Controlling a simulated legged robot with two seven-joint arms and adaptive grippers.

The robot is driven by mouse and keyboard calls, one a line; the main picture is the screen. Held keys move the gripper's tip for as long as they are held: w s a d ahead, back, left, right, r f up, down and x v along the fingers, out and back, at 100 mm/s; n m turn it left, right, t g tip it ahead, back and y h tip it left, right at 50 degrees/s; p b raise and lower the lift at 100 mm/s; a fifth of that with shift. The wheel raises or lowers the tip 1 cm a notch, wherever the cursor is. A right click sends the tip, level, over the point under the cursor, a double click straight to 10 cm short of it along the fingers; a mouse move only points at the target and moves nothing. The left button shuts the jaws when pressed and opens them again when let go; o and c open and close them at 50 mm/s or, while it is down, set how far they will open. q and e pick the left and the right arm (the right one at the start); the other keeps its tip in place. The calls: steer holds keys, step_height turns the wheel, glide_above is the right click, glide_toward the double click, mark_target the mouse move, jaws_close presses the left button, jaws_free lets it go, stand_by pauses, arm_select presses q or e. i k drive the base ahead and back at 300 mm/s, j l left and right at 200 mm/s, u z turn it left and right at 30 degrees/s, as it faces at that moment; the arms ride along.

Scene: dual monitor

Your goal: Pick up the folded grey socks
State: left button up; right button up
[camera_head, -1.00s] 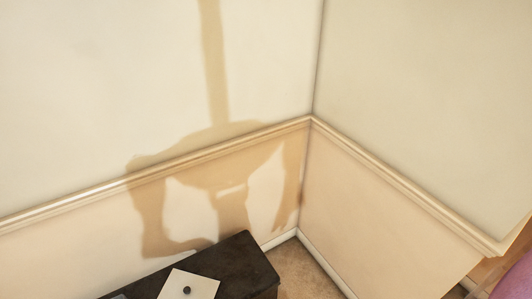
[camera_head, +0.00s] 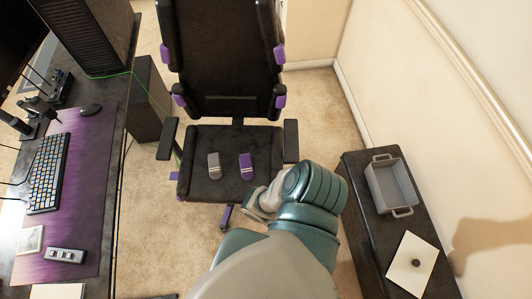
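The folded grey socks (camera_head: 214,166) lie on the seat of the black chair (camera_head: 205,190), left of the middle. A purple folded pair (camera_head: 246,167) lies just to their right, apart from them. One arm of mine, which looks like the right one, reaches in from the bottom. Its pale gripper (camera_head: 258,208) is at the seat's front right corner, below and right of both pairs, and appears clear of the grey socks. Its fingers are partly hidden by the arm, so open or shut cannot be told. My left gripper is not in view.
Chair armrests (camera_head: 166,139) flank the seat. A desk (camera_head: 110,215) with a keyboard (camera_head: 48,172) and mouse (camera_head: 90,110) stands at left. Carpet lies between.

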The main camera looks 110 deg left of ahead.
mark_target(215, 168)
steer(key=u, duration=4.25)
